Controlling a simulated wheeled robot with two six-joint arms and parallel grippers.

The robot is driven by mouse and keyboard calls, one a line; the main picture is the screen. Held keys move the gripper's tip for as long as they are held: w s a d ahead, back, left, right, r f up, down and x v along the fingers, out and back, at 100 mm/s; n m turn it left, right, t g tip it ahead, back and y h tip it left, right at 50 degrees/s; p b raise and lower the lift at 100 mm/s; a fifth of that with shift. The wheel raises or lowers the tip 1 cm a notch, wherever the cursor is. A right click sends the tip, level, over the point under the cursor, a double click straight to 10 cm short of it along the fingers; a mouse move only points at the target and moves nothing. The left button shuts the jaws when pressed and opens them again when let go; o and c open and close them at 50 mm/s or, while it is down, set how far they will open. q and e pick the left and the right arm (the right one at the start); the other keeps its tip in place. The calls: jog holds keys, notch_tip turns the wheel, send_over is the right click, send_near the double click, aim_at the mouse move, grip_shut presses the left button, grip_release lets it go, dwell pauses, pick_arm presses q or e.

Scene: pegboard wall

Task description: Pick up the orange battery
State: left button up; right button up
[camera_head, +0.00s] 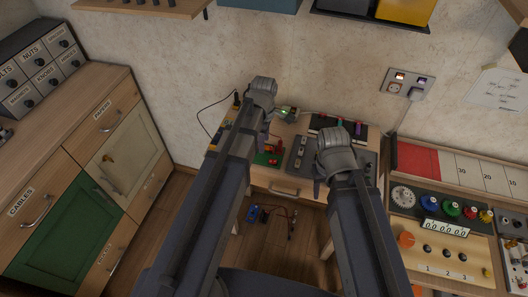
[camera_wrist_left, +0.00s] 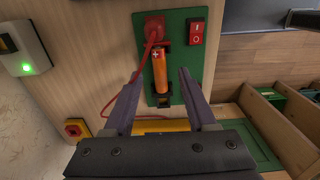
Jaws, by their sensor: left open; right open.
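The orange battery (camera_wrist_left: 160,72) shows in the left wrist view, with a white plus near its upper end. It lies in a black holder on a green board (camera_wrist_left: 187,60), and a red plug and cable (camera_wrist_left: 153,30) sit at its upper end. My left gripper (camera_wrist_left: 161,78) is open, its fingers apart on either side of the battery's line, with nothing between them that I can see held. In the head view the green board (camera_head: 267,159) is partly hidden by my left arm. My right gripper (camera_head: 319,187) is over the desk's right part, its fingers mostly hidden.
A red switch (camera_wrist_left: 196,33) is on the green board. A grey box with a green light (camera_wrist_left: 25,50) and a red-yellow button (camera_wrist_left: 76,129) are to the left. A dark panel (camera_head: 302,155) lies right of the board on the desk. Drawers (camera_head: 110,150) stand at left.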

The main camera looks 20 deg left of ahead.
pick_arm(q)
jog(key=shift+f+b, duration=0.35)
jog(key=shift+f, duration=0.5)
jog(key=shift+r, duration=0.1)
jog(key=shift+c, duration=0.4)
grip_shut()
